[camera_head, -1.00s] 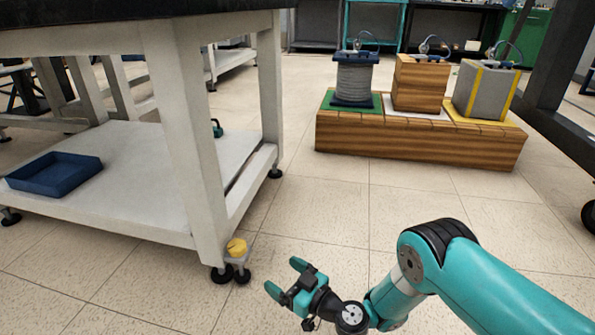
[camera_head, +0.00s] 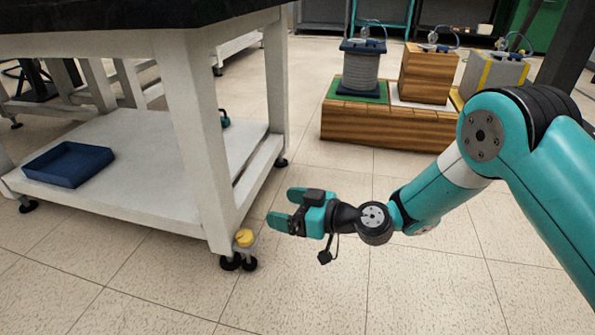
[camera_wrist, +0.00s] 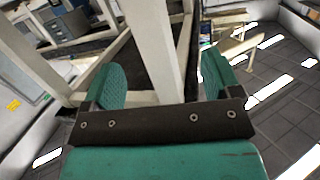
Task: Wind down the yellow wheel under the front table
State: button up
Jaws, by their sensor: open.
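The yellow wheel (camera_head: 244,238) sits low on a bracket at the foot of the white table's near right leg (camera_head: 208,150), just above black casters. My gripper (camera_head: 279,208) is open and empty. In the head view it points left toward the table leg, a little above and to the right of the wheel, apart from it. In the wrist view my two teal fingers (camera_wrist: 160,85) stand wide apart, with a pale table leg (camera_wrist: 152,45) showing between them. I cannot make out the yellow wheel in the wrist view.
A blue tray (camera_head: 68,164) lies on the table's white lower shelf (camera_head: 150,190). A wooden platform (camera_head: 370,128) at the back carries a grey coil (camera_head: 360,72), a wooden block (camera_head: 428,75) and a grey block with yellow strips (camera_head: 490,75).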

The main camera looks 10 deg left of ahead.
notch_tip(320, 180, up, 9)
jog(key=s+d+g+h+p, duration=0.1)
jog(key=d+p, duration=0.1)
jog(key=shift+s+d+g+h, duration=0.25)
jog(key=shift+s+g+h, duration=0.05)
jog(key=shift+c, duration=0.3)
